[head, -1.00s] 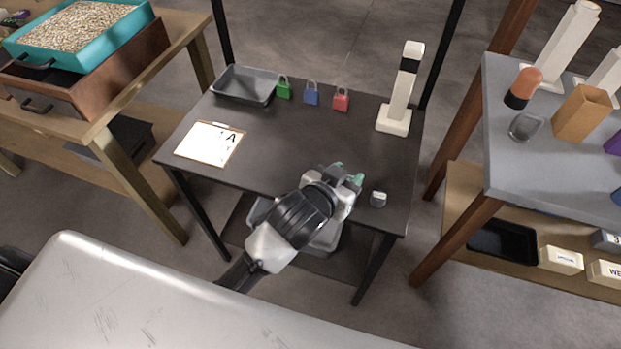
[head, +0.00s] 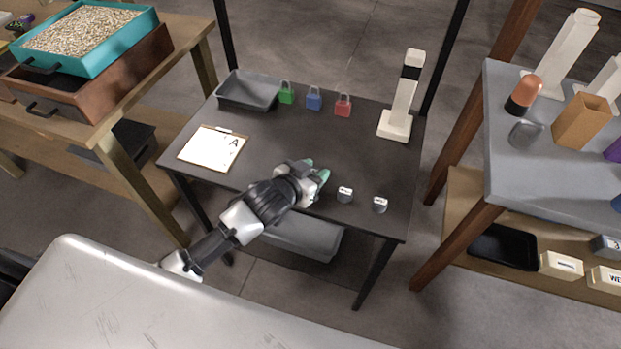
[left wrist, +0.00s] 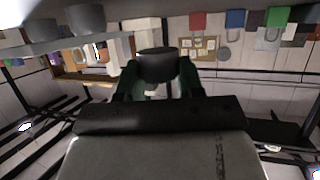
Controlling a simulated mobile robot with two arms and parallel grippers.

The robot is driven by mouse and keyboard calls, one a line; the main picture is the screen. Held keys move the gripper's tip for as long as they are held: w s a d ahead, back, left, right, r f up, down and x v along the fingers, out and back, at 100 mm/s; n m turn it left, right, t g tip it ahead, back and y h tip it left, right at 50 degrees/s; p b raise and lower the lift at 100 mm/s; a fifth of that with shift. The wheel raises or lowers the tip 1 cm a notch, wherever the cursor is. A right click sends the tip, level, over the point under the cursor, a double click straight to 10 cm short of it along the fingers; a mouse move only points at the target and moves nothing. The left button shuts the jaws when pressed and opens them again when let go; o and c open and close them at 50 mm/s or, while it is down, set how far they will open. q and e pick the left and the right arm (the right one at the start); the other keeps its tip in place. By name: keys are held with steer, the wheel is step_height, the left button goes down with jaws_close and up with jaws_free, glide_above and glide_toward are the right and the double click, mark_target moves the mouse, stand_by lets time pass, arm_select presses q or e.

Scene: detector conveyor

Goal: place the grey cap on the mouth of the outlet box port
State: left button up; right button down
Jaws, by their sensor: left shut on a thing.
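My left gripper (head: 318,174) is low over the front of the dark table, left of two small grey cylinders with white labelled tops (head: 345,194) (head: 380,204). In the left wrist view its green fingers (left wrist: 158,82) are shut on a dark grey round piece (left wrist: 157,65), which looks like the grey cap. In the head view the gripper hides this piece. The two cylinders also show at the upper left of the left wrist view (left wrist: 40,28) (left wrist: 85,20). I cannot make out which thing is the outlet box port. My right gripper is not in view.
The dark table (head: 275,150) holds a clipboard (head: 213,149), a grey tray (head: 248,90), green (head: 286,96), blue (head: 314,102) and red (head: 343,108) padlocks, and a white post (head: 396,118). The table's middle is clear. A grey-topped table (head: 505,120) stands at the right.

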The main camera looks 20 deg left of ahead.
arm_select(q)
steer(key=shift+w+a+f, duration=0.25)
steer(key=shift+a+f, duration=0.2)
steer(key=shift+f+p, duration=0.45)
steer(key=shift+f, duration=1.2)
steer(key=shift+f, duration=0.2)
steer(key=o, duration=0.9)
